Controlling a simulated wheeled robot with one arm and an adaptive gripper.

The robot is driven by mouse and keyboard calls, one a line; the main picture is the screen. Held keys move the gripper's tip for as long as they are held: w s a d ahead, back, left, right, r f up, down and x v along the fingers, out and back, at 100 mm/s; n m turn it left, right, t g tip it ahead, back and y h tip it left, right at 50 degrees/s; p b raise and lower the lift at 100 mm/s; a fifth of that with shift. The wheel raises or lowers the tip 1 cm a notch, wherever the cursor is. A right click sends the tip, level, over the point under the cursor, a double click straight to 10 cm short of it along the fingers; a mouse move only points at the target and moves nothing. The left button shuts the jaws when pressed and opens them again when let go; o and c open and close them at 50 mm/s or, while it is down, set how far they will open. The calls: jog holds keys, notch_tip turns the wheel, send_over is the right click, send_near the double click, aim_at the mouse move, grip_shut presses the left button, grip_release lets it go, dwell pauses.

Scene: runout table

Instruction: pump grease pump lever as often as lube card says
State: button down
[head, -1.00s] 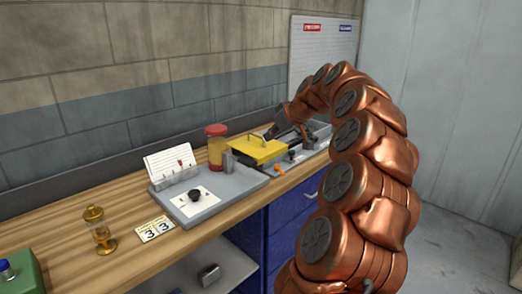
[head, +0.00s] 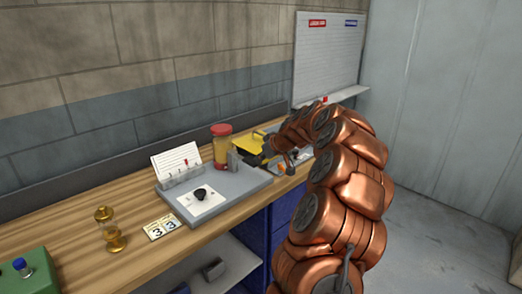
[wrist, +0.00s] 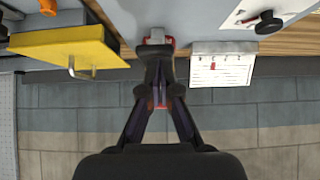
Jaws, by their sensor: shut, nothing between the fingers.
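The grease pump (head: 221,146), a yellow-amber reservoir with a red cap, stands at the back of the grey tray. A grey upright piece (head: 234,160), perhaps its lever, is beside it. The white lube card (head: 177,158) stands left of the pump, with a red marker on a row of pegs; its writing is too small to read. The card also shows in the wrist view (wrist: 222,68). My gripper (wrist: 157,52) is shut and empty, pointing at a grey piece (wrist: 157,35) with red parts of the pump behind the fingers. Contact cannot be told.
A yellow box with a handle (wrist: 70,48) is close beside my gripper. A black knob (head: 199,194) is on a white plate on the tray. Number tiles (head: 161,228) reading 3 3, an hourglass-like brass item (head: 108,229) and a green box (head: 25,275) are on the wooden bench.

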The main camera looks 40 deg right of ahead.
jog(key=shift+f, duration=0.2)
notch_tip(320, 180, down, 8)
jog(key=t+b, duration=0.4)
jog(key=b, duration=1.7)
jog(key=shift+s+f, duration=0.1)
jog(key=shift+s, duration=0.05)
jog(key=shift+s+r, duration=0.25)
jog(key=shift+r, duration=0.4)
jog(key=r+b+v, duration=0.1)
jog(key=v, duration=1.1)
jog(key=shift+w, duration=0.2)
jog(key=shift+d+r, duration=0.1)
